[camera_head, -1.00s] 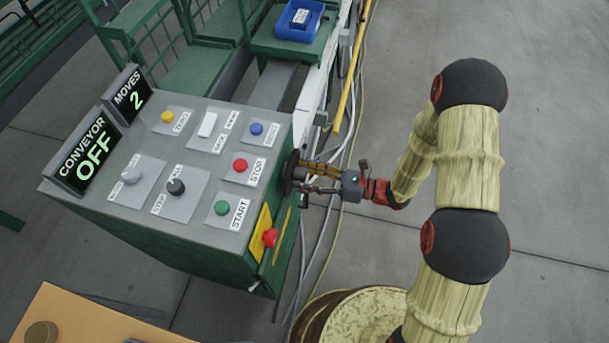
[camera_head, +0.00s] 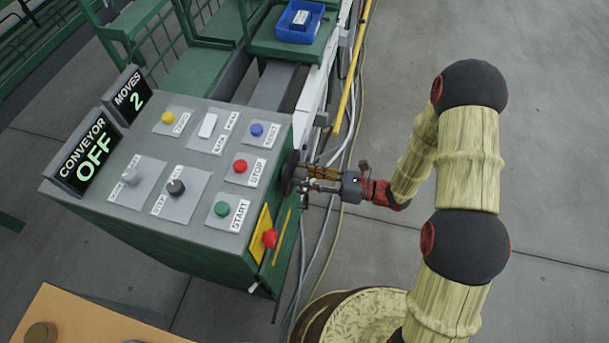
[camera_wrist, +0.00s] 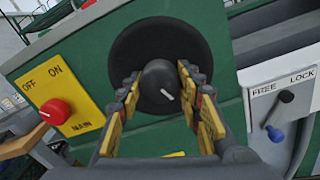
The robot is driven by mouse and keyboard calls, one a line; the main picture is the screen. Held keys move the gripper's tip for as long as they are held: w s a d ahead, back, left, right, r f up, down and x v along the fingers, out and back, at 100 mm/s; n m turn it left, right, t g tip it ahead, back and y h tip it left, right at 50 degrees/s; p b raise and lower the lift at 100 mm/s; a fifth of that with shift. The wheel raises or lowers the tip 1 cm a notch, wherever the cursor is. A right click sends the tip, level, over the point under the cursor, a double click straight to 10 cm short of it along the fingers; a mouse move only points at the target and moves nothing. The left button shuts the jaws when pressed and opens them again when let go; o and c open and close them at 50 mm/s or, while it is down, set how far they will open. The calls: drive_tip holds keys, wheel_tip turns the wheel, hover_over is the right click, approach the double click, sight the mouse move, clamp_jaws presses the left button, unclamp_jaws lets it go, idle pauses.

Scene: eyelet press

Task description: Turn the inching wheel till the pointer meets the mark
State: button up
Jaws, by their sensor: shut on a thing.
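The inching wheel (camera_wrist: 150,42) is a large black disc on the green side of the console, with a round dark knob (camera_wrist: 158,75) at its centre. A short white pointer line (camera_wrist: 166,95) on the knob points down and slightly right. My gripper (camera_wrist: 160,84) has its yellow-padded fingers on both sides of the knob and is shut on it. In the head view the wheel (camera_head: 289,172) shows edge-on, with my gripper (camera_head: 302,180) against it from the right. I cannot make out a mark; the fingers cover the wheel's lower part.
A red main switch (camera_wrist: 55,112) on a yellow plate sits left of the wheel. A FREE/LOCK lever (camera_wrist: 284,97) with a blue tip is at the right. The console top (camera_head: 215,175) carries several buttons; its displays read CONVEYOR OFF and MOVES 2. Cables run beside the console.

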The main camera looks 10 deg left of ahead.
clamp_jaws()
drive_tip(key=shift+n, duration=0.6)
drive_tip(key=o, duration=1.2)
unclamp_jaws()
drive_tip(key=shift+c, duration=0.2)
drive_tip(key=shift+o, duration=0.2)
drive_tip(key=d, duration=1.2)
drive_tip(key=shift+s, duration=0.35)
